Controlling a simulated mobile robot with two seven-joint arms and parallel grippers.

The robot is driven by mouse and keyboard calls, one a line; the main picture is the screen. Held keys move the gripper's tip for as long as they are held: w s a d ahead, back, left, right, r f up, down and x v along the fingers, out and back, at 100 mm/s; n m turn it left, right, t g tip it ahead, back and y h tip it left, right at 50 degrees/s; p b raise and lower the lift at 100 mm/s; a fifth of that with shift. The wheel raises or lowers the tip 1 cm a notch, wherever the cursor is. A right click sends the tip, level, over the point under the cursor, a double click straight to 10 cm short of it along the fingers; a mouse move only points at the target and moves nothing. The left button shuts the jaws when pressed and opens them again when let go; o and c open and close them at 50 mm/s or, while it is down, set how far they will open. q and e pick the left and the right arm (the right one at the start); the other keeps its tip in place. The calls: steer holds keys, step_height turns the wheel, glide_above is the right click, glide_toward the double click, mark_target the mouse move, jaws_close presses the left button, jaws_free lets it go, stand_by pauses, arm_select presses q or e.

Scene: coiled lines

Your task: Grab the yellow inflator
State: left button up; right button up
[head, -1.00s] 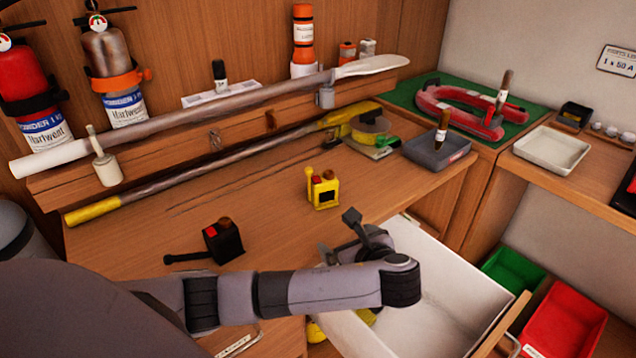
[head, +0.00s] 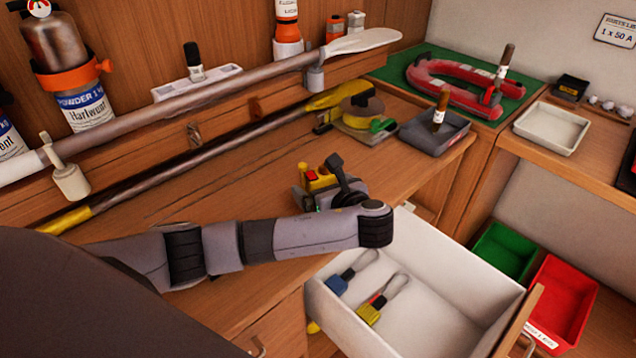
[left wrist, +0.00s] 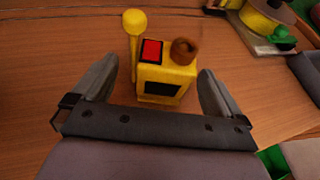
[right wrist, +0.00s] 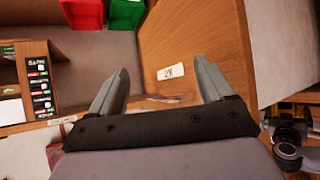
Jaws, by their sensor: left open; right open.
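The yellow inflator (head: 314,180) stands on the wooden bench top, partly hidden by my left gripper (head: 338,178) in the head view. In the left wrist view the inflator (left wrist: 167,82) is a small yellow box with a red square, a brown knob and a yellow round-ended lever at its left. My left gripper (left wrist: 157,72) is open, with one finger on each side of the box and a gap at both sides. My right gripper (right wrist: 160,66) is open and empty, away from the inflator, and shows only in its own wrist view.
An open white drawer (head: 440,262) holds a blue-ended and a yellow-ended item. A yellow tape roll (head: 362,108) and a grey tray (head: 452,130) lie further back. A long pole (head: 235,148) lies along the bench's back. Green (head: 503,250) and red bins (head: 562,300) stand at right.

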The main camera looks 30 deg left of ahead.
mark_target(314, 179)
arm_select(q)
steer(key=x, duration=0.5)
steer(key=shift+w, duration=0.1)
steer(key=c, duration=1.1)
steer(key=shift+r, duration=0.1)
